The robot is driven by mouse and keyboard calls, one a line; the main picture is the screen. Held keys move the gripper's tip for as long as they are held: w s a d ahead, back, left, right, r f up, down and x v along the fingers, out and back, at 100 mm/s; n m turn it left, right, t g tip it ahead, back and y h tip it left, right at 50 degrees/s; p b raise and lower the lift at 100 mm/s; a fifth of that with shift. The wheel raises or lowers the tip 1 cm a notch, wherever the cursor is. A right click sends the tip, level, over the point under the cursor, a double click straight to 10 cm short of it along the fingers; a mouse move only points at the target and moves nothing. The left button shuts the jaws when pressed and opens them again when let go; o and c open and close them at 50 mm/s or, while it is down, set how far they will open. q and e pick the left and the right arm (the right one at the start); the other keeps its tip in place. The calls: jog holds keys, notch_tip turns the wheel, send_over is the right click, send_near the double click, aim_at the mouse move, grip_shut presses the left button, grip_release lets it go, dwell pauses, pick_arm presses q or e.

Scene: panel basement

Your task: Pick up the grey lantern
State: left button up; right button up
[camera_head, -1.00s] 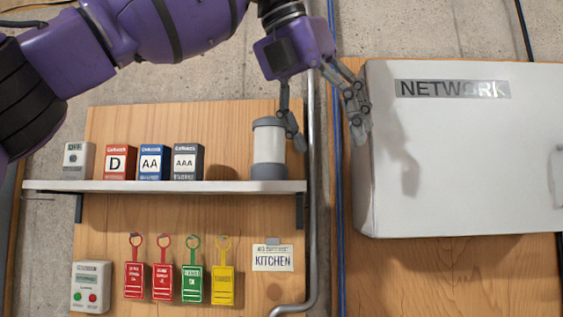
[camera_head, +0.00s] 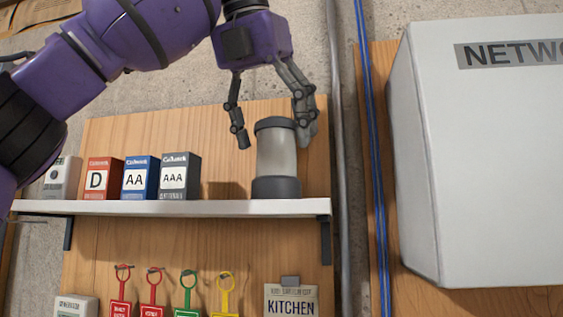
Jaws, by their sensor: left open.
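The grey lantern (camera_head: 277,158) stands upright at the right end of the white shelf (camera_head: 180,208). It has a dark grey cap and base and a pale translucent middle. My left gripper (camera_head: 275,142) is open, pointing down at the lantern's upper part. One finger is to the left of the lantern with a gap; the other is at its upper right, close to the cap. Whether that finger touches the cap cannot be told. My right gripper is not in view.
Battery boxes, red (camera_head: 101,178), blue (camera_head: 140,177) and dark (camera_head: 180,176), stand left of the lantern. A white network cabinet (camera_head: 480,170) juts out at the right. Blue cables (camera_head: 376,170) and a conduit (camera_head: 342,170) run vertically between. Coloured tags and a KITCHEN tag (camera_head: 291,300) hang below.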

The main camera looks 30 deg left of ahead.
aim_at(276, 141)
pick_arm(q)
jog(key=x, duration=0.4)
jog(key=shift+w+a+f, duration=0.1)
jog(key=shift+w, duration=0.2)
jog(key=shift+s, duration=0.1)
jog(key=shift+c, duration=0.5)
jog(key=c, duration=1.6)
jog(key=shift+o, duration=0.2)
